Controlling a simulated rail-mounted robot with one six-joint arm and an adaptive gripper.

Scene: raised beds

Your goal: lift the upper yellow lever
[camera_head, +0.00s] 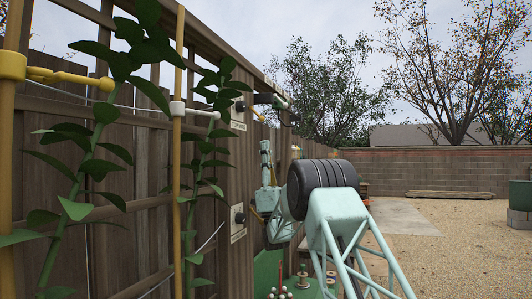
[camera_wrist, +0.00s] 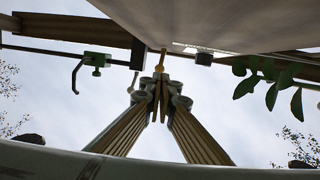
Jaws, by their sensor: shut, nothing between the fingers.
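The upper yellow lever (camera_head: 258,116) shows small at the upper box on the wooden post in the head view. In the wrist view a thin yellow rod (camera_wrist: 163,60), which looks like this lever, hangs just past my fingertips under a broad pale panel. My gripper (camera_wrist: 159,88) points upward, its fingers drawn together and empty, with the tips close below the rod. I cannot tell whether they touch it. In the head view my gripper is too small and covered to make out clearly.
A lower plate with a dark knob (camera_head: 238,216) is on the same post. Leafy plants (camera_head: 105,115) and yellow poles (camera_head: 177,150) stand at left. In the wrist view a dark hook (camera_wrist: 77,75) hangs left, and leaves (camera_wrist: 268,82) hang right. Gravel at right is open.

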